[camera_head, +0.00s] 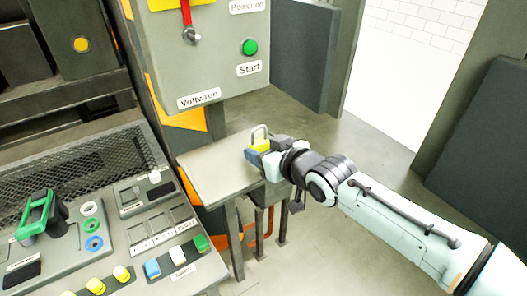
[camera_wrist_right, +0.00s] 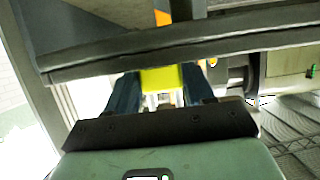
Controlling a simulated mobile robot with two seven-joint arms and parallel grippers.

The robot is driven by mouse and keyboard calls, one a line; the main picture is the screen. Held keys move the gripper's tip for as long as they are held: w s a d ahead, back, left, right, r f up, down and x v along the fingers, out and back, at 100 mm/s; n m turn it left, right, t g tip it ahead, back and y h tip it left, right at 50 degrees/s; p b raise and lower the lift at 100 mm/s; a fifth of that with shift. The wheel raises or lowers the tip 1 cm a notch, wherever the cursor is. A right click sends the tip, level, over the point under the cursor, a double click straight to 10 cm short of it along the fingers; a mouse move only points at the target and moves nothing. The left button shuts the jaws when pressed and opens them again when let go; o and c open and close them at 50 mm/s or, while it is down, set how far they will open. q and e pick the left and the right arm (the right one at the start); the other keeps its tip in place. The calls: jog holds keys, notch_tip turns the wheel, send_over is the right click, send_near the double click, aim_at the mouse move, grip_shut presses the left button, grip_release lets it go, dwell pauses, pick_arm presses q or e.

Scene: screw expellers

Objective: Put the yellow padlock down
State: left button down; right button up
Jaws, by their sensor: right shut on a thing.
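The yellow padlock (camera_head: 259,147) with its grey shackle up is at the right end of the small grey table (camera_head: 213,176) in the head view. My right gripper (camera_head: 262,156) is shut on it. In the right wrist view the yellow padlock (camera_wrist_right: 161,79) sits between the two dark blue fingers of my right gripper (camera_wrist_right: 161,92). The table's edge (camera_wrist_right: 200,50) runs just beyond it. I cannot tell whether the padlock touches the table top. My left gripper is not in view.
A grey control box (camera_head: 212,52) with a green Start button (camera_head: 250,47) hangs above the table. A sloped console (camera_head: 105,240) with coloured buttons and a green handle (camera_head: 38,212) stands at the left. The table top left of the padlock is bare.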

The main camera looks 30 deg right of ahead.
jog(key=shift+f, duration=0.15)
jog(key=o, duration=1.1)
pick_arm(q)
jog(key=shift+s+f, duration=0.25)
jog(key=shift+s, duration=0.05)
pick_arm(e)
jog(key=shift+r, duration=0.2)
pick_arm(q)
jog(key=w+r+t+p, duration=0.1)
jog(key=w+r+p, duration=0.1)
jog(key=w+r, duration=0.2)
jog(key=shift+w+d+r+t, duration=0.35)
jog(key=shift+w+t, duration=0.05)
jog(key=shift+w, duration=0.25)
pick_arm(e)
jog(key=v, duration=1.2)
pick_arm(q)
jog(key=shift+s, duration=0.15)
